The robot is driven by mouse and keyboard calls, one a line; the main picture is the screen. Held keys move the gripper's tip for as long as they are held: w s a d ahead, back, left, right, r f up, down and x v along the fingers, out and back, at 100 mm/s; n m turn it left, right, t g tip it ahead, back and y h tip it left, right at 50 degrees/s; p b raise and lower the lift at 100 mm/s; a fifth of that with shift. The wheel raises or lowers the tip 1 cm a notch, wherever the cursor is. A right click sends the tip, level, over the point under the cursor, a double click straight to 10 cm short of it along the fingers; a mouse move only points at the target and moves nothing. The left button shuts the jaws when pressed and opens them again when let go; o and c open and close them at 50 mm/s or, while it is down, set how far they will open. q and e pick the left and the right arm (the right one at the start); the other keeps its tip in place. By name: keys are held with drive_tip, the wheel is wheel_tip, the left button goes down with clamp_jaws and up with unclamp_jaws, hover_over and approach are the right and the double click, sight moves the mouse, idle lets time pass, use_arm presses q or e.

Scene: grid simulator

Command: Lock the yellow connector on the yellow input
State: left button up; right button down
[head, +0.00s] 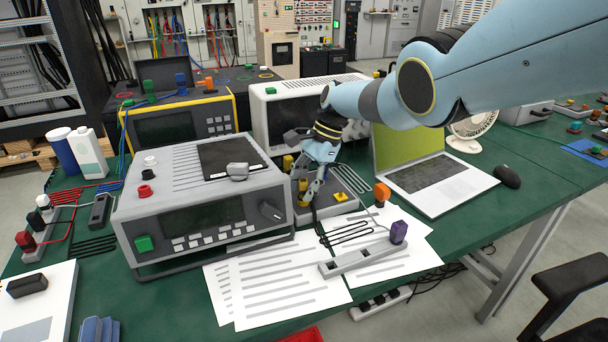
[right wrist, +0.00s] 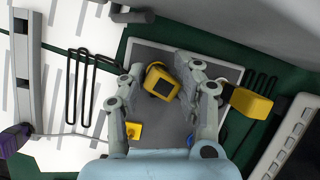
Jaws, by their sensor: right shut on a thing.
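My right gripper (head: 312,190) reaches down over a grey plate (head: 325,212) beside the grey instrument. The connector also shows in the head view (head: 303,185), partly behind the fingers. A low yellow piece (right wrist: 134,131) lies on the plate near one finger and shows in the head view (head: 340,197); it may be the yellow input. My left gripper is out of view.
The grey instrument (head: 205,200) stands close left of the gripper. Papers (head: 290,290) with a grey strip (head: 355,259) and purple plug (head: 398,232) lie in front. An orange connector (head: 382,193) and an open laptop (head: 435,180) are to the right. Black cables lie near the plate.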

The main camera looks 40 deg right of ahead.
drive_tip(key=shift+s, duration=0.15)
drive_tip(key=shift+f+m, duration=0.15)
drive_tip(key=shift+m, duration=0.15)
drive_tip(key=p, duration=0.1)
drive_tip(key=m+p, duration=0.1)
drive_tip(key=p, duration=0.1)
drive_tip(key=shift+r+m+t, duration=0.3)
drive_tip(key=shift+t, duration=0.1)
drive_tip(key=c, duration=0.9)
unclamp_jaws()
drive_tip(key=shift+f+b, duration=0.3)
drive_tip(key=shift+o, duration=0.2)
drive_tip(key=shift+r, duration=0.1)
